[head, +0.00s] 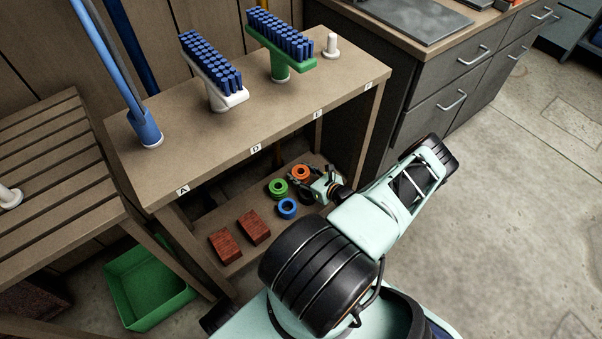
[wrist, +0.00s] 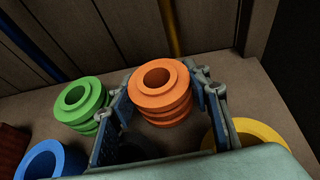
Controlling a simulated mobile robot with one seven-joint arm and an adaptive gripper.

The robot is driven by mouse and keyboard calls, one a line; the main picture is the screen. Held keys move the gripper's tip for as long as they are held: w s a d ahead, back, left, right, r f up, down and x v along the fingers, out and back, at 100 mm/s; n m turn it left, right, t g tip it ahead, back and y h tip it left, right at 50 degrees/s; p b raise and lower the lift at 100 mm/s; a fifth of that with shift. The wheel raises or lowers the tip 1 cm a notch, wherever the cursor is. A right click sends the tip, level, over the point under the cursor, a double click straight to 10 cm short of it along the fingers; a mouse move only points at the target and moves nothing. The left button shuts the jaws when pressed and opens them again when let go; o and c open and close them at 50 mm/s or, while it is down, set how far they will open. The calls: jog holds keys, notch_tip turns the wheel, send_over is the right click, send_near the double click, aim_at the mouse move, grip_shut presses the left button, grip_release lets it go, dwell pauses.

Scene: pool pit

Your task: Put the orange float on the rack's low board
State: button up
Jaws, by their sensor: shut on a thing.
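The orange float (head: 301,167), a ribbed ring with a hole, is at the rack's low board (head: 236,207), towards its right part. In the wrist view the float (wrist: 160,101) stands upright between the two fingers of my gripper (wrist: 164,97), which is shut on it. My gripper (head: 306,181) also shows in the head view, reaching in under the top board. I cannot tell whether the float touches the low board or is held just above it.
A green float (head: 278,187) and a blue float (head: 287,208) stand close by; a yellow ring (wrist: 260,136) is right of my gripper. Two red-brown blocks (head: 225,245) lie further left. The top board (head: 165,165), with brushes, overhangs my gripper.

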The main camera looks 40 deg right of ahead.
jog(key=shift+f, duration=0.2)
jog(key=o, duration=1.2)
jog(key=shift+c, duration=0.2)
jog(key=shift+r, duration=0.15)
jog(key=shift+r, duration=0.25)
jog(key=p+v, duration=0.3)
jog(key=v, duration=0.8)
jog(key=shift+s, duration=0.5)
